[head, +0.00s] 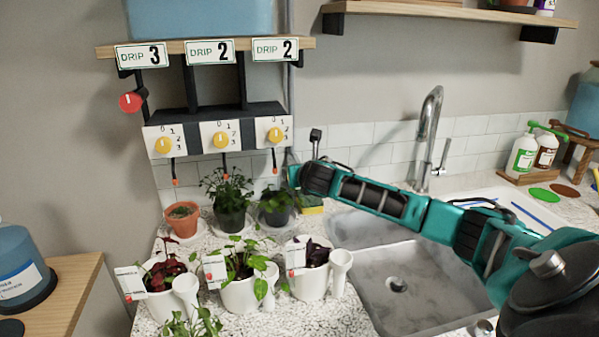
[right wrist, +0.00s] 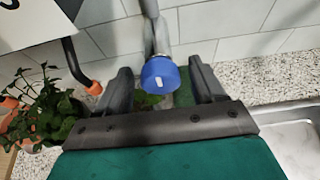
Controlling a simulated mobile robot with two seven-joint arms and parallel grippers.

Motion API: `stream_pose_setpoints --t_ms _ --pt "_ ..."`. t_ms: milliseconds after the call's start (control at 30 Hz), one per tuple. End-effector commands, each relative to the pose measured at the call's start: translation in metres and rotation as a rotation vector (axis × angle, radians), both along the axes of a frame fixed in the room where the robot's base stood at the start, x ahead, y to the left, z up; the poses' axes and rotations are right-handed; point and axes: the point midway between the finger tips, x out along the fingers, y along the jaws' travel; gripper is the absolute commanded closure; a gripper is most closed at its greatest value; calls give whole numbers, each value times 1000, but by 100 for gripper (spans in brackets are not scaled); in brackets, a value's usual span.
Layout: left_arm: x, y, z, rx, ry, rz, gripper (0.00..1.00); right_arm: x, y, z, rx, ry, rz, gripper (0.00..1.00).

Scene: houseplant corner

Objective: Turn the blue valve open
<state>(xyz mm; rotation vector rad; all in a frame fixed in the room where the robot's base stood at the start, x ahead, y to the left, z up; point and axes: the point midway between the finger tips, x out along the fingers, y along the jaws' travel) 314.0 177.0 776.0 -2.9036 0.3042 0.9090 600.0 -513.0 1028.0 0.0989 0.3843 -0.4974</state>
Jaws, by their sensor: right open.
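The blue valve (right wrist: 158,77) is a round blue knob with a short white mark on its face, mounted on a grey vertical pipe (right wrist: 155,28). In the right wrist view it sits between the two dark fingers of my right gripper (right wrist: 160,92), which is open with a gap on each side of the knob. In the head view my right gripper (head: 294,177) is at the wall end of the teal arm, beside the pipe below the shelf. The knob is hidden there. My left gripper is not in view.
Yellow dials (head: 221,140) and a red knob (head: 130,102) are left of the gripper. Orange-tipped drip tubes (head: 274,168) hang near it. Potted plants (head: 231,197) stand below left; a sink (head: 400,285) and faucet (head: 428,135) are right.

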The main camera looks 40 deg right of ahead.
Motion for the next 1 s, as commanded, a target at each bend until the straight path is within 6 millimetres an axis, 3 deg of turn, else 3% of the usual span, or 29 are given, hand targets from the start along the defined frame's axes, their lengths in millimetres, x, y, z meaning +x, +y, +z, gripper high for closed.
stream_pose_setpoints --t_ms 500,1000 --pt "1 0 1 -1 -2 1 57 9 -5 -4 0 0 1 32" --pt "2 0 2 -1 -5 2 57 9 -5 -4 0 0 1 80"
